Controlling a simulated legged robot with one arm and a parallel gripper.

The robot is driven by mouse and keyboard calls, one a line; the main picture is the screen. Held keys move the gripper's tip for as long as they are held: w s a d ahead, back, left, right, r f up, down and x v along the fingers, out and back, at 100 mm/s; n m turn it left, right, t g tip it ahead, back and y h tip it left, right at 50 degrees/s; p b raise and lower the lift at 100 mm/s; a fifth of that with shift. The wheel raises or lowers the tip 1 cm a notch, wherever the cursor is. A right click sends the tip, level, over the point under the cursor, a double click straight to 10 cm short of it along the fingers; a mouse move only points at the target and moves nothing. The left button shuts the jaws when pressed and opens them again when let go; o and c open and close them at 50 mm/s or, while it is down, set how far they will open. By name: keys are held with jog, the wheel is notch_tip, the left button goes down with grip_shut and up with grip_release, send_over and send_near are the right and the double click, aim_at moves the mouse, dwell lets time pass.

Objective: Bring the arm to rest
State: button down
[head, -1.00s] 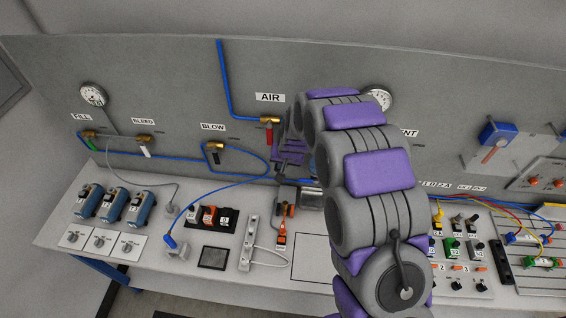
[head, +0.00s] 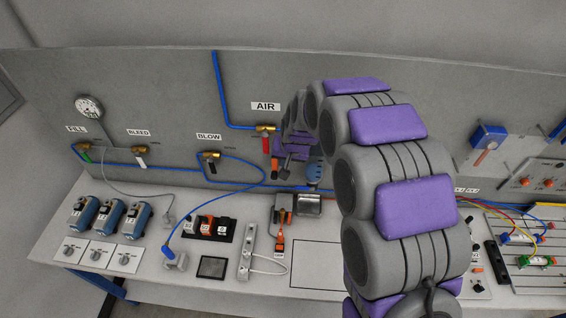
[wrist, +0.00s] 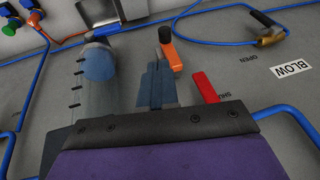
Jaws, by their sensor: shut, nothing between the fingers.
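My arm (head: 390,160) is grey with purple pads and arches over the bench toward the panel in the head view. My gripper (head: 288,165) is small there, in front of the panel below the AIR label, partly hidden by my own wrist. In the wrist view my gripper (wrist: 155,85) shows dark blue-grey fingers together with nothing between them. They point toward an orange piece with a black end (wrist: 170,50). A red handle (wrist: 205,88) is just right of the fingers. I cannot tell whether the fingers touch anything.
The grey panel (head: 150,75) carries a gauge (head: 89,107), blue tubes and the brass AIR valve (head: 265,128). The bench (head: 130,282) holds blue cylinders (head: 108,215), switches (head: 212,226) and a power strip (head: 246,252). A blue cylinder (wrist: 100,60) is left of my fingers in the wrist view.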

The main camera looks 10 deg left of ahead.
jog(key=shift+a, duration=0.25)
jog(key=shift+d, duration=0.1)
jog(key=s+d+g+h+b, duration=0.1)
jog(key=s+d+b, duration=0.4)
jog(key=s+d, duration=0.4)
jog(key=s+d+g+h+b, duration=0.15)
jog(key=s+d+b, duration=0.4)
jog(key=s, duration=0.55)
jog(key=s+d+f+g+b, duration=0.1)
jog(key=s+d+f+b, duration=0.1)
jog(key=s, duration=0.8)
jog(key=s+d+f+m+g+b, duration=0.1)
jog(key=s+d+b, duration=0.3)
jog(key=s, duration=0.6)
jog(key=shift+d+f+g, duration=0.35)
jog(key=shift+d+f, duration=0.2)
jog(key=shift+d, duration=0.45)
